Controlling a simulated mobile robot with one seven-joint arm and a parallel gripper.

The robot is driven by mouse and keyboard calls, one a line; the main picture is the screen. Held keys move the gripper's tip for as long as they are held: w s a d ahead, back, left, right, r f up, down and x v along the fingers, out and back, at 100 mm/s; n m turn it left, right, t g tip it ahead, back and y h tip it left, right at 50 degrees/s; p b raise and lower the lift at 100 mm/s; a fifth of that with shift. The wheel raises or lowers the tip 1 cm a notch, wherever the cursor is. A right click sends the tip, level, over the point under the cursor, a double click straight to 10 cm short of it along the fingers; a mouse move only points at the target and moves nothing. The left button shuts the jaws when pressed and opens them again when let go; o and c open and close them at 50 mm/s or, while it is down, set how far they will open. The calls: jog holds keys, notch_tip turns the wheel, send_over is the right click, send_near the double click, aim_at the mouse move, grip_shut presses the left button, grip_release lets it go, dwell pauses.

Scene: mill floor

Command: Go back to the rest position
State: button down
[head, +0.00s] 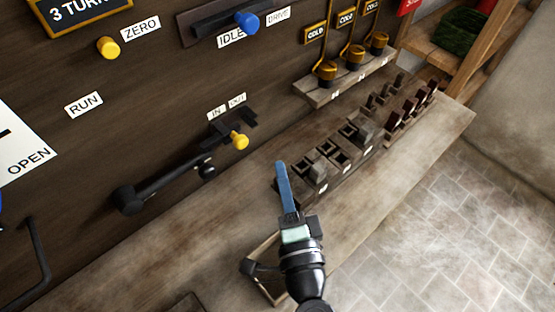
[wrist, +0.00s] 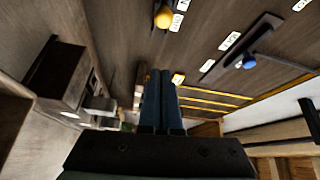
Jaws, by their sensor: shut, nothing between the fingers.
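My gripper (head: 281,167) is in the lower middle of the head view, its blue fingers pointing up the picture over the wooden bench (head: 340,225). In the wrist view the two blue fingers (wrist: 160,76) lie side by side, shut, with nothing between them. In the head view the fingertips appear just left of a row of small dark slotted blocks (head: 340,157); I cannot tell the exact gap. No rest mark shows in either view.
A dark panel carries a yellow knob (head: 108,47), a blue-knobbed lever (head: 246,21) and a black crank arm (head: 165,182). A yellow knob (head: 239,141) sits by the IN/OUT labels. Ladles (head: 327,70) stand on a small shelf. Tiled floor (head: 460,245) lies clear at right.

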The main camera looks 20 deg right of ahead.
jog(key=shift+s+a, duration=0.2)
jog(key=shift+s, duration=0.35)
